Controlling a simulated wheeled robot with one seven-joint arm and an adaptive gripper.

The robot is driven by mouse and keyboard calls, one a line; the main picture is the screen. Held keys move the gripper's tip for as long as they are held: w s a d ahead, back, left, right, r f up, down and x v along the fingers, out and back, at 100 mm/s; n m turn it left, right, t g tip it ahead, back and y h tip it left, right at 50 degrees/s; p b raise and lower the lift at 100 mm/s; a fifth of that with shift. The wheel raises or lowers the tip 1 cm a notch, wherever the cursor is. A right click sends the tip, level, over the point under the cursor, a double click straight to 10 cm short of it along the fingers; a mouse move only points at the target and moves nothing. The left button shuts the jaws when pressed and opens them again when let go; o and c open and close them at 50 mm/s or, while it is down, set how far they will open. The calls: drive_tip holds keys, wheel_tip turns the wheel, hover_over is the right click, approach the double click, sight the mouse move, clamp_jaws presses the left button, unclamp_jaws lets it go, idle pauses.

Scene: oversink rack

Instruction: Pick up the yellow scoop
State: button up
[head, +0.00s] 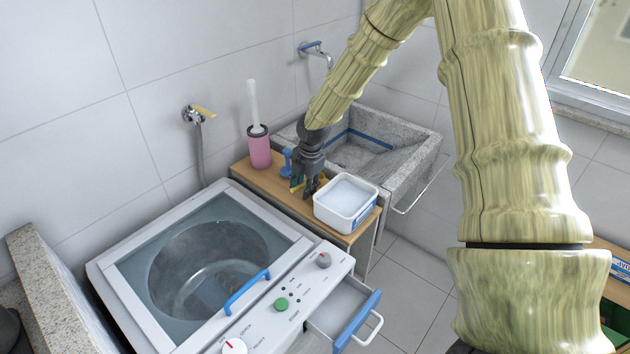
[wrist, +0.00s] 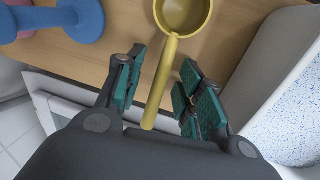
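The yellow scoop (wrist: 166,70) lies on the wooden shelf, with its round bowl at the top of the wrist view and its handle pointing down toward me. My gripper (wrist: 155,90) is open, with its green-padded fingers on either side of the handle and a gap on both sides. In the head view my gripper (head: 307,192) is low over the shelf, just left of the white tub. There it hides most of the scoop; only a little yellow (head: 321,179) shows beside the fingers.
The white tub of powder (head: 338,222) stands close on the right. A blue object (head: 287,162) and a pink brush holder (head: 259,150) stand on the wooden shelf (head: 240,168) to the left. The washing machine (head: 290,245) is in front; the stone sink (head: 425,150) is behind.

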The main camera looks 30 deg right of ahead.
drive_tip(key=shift+f, duration=0.2)
drive_tip(key=shift+c, duration=0.3)
clamp_jaws()
drive_tip(key=shift+r, duration=0.1)
